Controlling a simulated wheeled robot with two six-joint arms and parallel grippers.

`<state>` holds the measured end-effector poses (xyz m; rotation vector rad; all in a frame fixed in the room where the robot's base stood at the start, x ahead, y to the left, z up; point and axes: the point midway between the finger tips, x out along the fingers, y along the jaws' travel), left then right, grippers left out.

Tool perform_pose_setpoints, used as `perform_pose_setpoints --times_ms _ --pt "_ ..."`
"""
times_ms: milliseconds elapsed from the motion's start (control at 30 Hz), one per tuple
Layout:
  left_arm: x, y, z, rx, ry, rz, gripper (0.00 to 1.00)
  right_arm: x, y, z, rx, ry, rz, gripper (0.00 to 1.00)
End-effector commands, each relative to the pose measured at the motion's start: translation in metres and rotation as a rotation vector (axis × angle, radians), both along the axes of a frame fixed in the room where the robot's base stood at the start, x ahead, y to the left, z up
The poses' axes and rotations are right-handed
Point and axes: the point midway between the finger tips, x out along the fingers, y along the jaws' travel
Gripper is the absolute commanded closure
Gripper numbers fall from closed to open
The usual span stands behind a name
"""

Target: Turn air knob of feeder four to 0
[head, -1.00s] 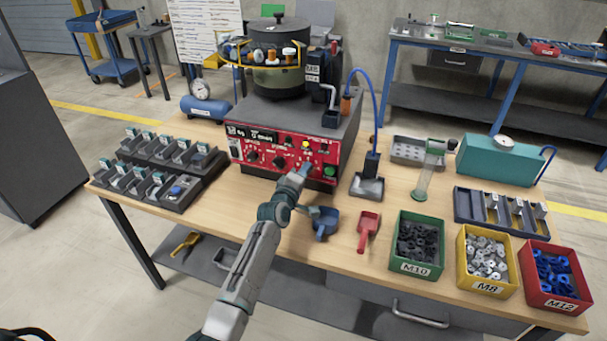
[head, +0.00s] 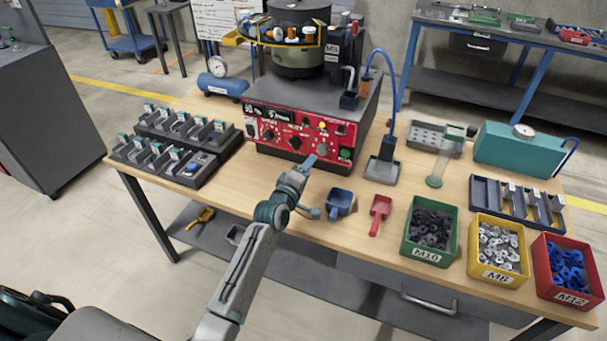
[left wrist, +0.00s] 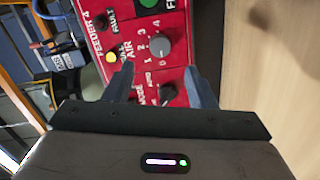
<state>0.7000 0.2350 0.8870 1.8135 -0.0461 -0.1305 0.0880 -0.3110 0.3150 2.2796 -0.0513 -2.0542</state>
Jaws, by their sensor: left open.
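The red front panel of the feeder (head: 285,139) stands on the bench; its label reads FEEDER 4 in the left wrist view. The air knob (left wrist: 160,47) is round and grey, beside the word AIR and a scale with 1 to 4 legible; I cannot tell where it points. In the head view the air knob (head: 322,150) sits on the panel's right part. My left gripper (head: 309,161) is in front of the panel, open and empty. In the left wrist view its fingertips (left wrist: 159,70) lie to either side just below the knob, apart from it. My right gripper is out of view.
A green button (head: 345,154) and yellow lamp (left wrist: 111,57) are near the knob; another dark knob (left wrist: 167,94) shows between the fingers. A blue scoop (head: 340,202) and red scoop (head: 380,212) lie before the feeder. Slotted black racks (head: 180,145) stand left.

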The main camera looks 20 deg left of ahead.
Motion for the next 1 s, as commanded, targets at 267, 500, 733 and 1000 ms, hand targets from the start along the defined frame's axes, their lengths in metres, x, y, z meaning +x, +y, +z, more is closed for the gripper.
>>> perform_pose_setpoints --times_ms 267,500,733,1000 --pt "-0.026 0.002 0.002 -0.001 -0.001 0.0 0.49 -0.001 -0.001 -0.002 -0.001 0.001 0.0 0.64" --pt "-0.027 0.003 0.002 0.0 0.0 0.0 0.49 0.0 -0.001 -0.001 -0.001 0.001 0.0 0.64" --pt "-0.027 0.003 0.002 0.001 0.0 0.0 0.49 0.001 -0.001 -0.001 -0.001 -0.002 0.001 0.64" --pt "-0.097 -0.001 -0.041 0.303 0.202 -0.094 0.49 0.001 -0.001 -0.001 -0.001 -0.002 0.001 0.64"
